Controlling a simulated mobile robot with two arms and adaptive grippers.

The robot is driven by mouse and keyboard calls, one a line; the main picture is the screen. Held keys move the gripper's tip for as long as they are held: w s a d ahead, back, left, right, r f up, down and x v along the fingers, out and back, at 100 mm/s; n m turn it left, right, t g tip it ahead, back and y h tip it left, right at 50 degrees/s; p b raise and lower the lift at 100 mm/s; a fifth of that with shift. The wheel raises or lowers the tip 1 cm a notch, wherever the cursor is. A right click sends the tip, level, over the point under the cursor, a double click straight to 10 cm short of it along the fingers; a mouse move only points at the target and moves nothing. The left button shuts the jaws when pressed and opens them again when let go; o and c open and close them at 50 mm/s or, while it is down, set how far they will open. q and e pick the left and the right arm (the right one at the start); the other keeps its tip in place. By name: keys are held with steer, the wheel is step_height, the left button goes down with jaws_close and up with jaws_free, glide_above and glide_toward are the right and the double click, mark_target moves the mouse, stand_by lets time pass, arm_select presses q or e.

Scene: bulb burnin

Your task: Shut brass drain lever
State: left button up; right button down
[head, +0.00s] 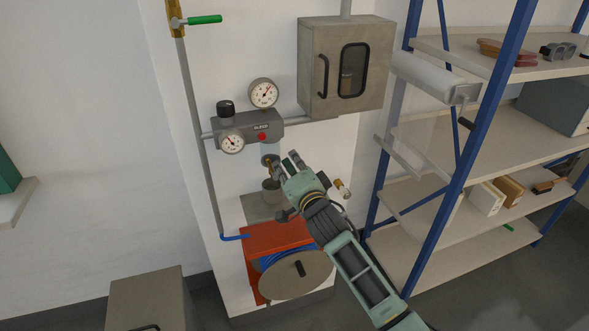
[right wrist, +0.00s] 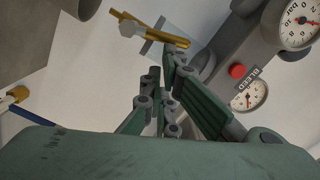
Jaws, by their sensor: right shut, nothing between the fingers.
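The brass drain lever (head: 268,168) shows as a small brass piece below the grey regulator block, partly hidden by my right gripper. In the right wrist view the lever (right wrist: 150,27) is a long yellow bar running from upper left to lower right, with a pale nut beside it. My right gripper (head: 285,164) is shut and empty, just right of the lever in the head view. In the right wrist view its fingertips (right wrist: 167,62) are close to the lever's lower right end; I cannot tell whether they touch. My left gripper is not in view.
The regulator block (head: 262,129) with dial gauges and a red button is above the gripper. A grey cabinet (head: 318,65) hangs above right. An orange hose reel (head: 270,240) is below. A brass-ended fitting (head: 343,188) is right of the gripper. Blue-posted shelves (head: 450,190) stand at right.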

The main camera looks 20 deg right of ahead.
mark_target(271, 157)
steer(key=shift+a+r+n, duration=0.3)
steer(key=shift+a+n, duration=0.25)
steer(key=shift+n, duration=0.35)
steer(key=a+n, duration=0.1)
steer(key=n, duration=0.1)
steer(key=a+n, duration=0.1)
steer(key=n, duration=0.1)
steer(key=shift+s+a+p, duration=0.1)
steer(key=shift+a+p, duration=0.05)
steer(key=shift+p, duration=0.2)
steer(key=shift+a+f+n+h+b, duration=0.1)
steer(key=shift+a+f+n+b, duration=0.15)
steer(key=shift+a+n, duration=0.6)
steer(key=shift+a+f+n+h+b, duration=0.15)
steer(key=shift+a+f+n, duration=0.1)
steer(key=shift+n, duration=1.1)
steer(key=shift+a+f+n+h+b, duration=0.15)
steer(key=shift+a+n, duration=0.4)
steer(key=shift+n, duration=0.55)
steer(key=shift+a+f+n, duration=0.1)
steer(key=shift+n, duration=0.2)
